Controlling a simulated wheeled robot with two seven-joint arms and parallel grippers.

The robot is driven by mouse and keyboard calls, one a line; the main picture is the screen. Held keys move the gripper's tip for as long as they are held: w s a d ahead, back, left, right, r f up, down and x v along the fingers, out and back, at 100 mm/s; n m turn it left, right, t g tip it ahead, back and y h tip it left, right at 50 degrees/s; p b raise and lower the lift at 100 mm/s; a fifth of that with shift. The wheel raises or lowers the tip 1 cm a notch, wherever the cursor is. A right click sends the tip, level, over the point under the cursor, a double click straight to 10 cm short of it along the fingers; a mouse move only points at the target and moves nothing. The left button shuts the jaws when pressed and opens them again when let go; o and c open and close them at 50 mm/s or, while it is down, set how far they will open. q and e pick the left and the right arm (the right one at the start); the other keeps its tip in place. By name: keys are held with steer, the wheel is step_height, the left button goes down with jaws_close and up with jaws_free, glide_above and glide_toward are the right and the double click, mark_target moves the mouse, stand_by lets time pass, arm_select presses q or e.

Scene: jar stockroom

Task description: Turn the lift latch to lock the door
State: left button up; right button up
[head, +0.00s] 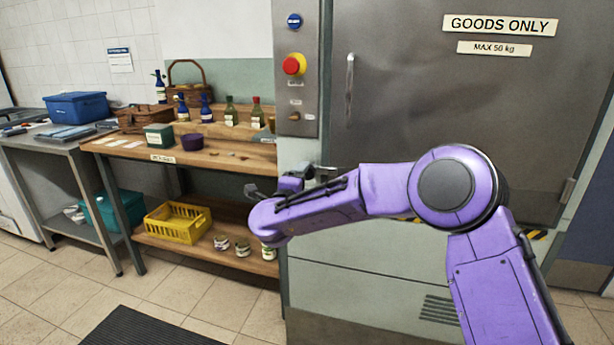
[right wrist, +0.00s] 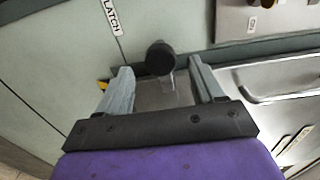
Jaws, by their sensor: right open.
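The lift door (head: 440,120) is a grey steel panel that looks shut in its frame, with an upright handle (head: 349,92). In the right wrist view the latch (right wrist: 160,58) shows as a round black knob on a pale stem, beside a LATCH label (right wrist: 112,17). My right gripper (right wrist: 160,68) is open, with a grey finger on each side of the knob and a gap to each. In the head view my right gripper (head: 318,172) is at the door's lower left edge, mostly behind my purple arm. The latch cannot be made out there. My left gripper is not in view.
A control panel (head: 297,70) with a red button is left of the door. A wooden bench (head: 215,155) with bottles and baskets stands further left, with a yellow crate (head: 178,224) and jars on its lower shelf. The tiled floor in front is mostly clear.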

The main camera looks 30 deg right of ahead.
steer(key=v, duration=0.5)
steer(key=s+a+f+n+g+y+p, duration=0.15)
steer(key=s+f+n+y, duration=0.5)
steer(key=f, duration=0.75)
steer(key=s+a+f+n+g+y+p, duration=0.1)
steer(key=s+a+f+n+y+p, duration=0.15)
steer(key=s+f+n, duration=0.85)
steer(key=s+d+f+n+g+p, duration=0.1)
steer(key=s+f, duration=0.3)
steer(key=s, duration=0.4)
steer(key=s+d+f+n+g+p, duration=0.1)
steer(key=s+d+f+g+p, duration=0.1)
steer(key=s, duration=0.6)
steer(key=s+d+f+n+g+p, duration=0.1)
steer(key=s+f+g, duration=0.3)
steer(key=s, duration=0.5)
steer(key=shift+d+f+p, duration=0.4)
steer(key=shift+d+f, duration=0.2)
steer(key=shift+f, duration=0.2)
